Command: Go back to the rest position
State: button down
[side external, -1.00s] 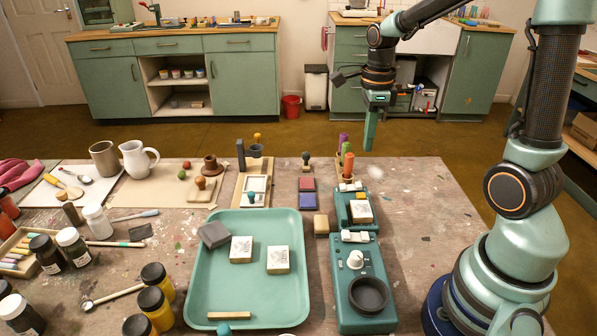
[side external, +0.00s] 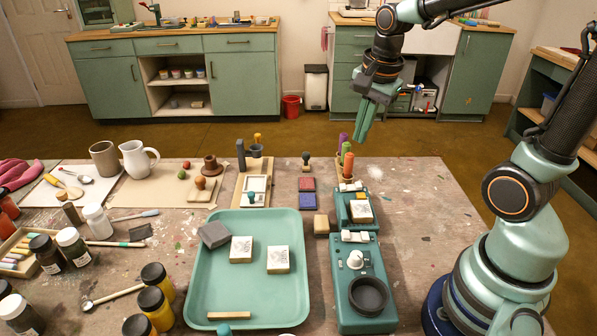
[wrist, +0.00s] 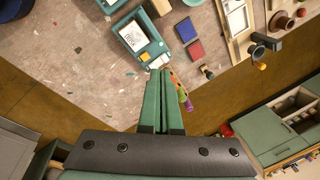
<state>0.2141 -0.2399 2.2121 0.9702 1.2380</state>
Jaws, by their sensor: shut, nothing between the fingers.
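My gripper (side external: 363,133) is shut and empty. It hangs in the air above the far edge of the work table (side external: 430,220), its fingers pointing down. In the side view it is a little above and to the right of the coloured sticks (side external: 346,160) in their holder. In the wrist view my gripper (wrist: 162,84) shows its two green fingers together with nothing between them, and the sticks (wrist: 183,98) partly hidden beside the tips.
A green tray (side external: 205,300) with stamped blocks and a green machine with a dark bowl (side external: 367,294) stand on the table. Another green device (side external: 340,212) stands behind it. Jars, a white jug (side external: 137,160) and tools fill the left. The table's right part is clear.

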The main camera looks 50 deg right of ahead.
jog(key=s+a+r+n+t, duration=0.3)
jog(key=a+n, duration=0.4)
jog(key=n, duration=0.9)
jog(key=shift+s+r+n, duration=0.3)
jog(key=shift+s, duration=0.2)
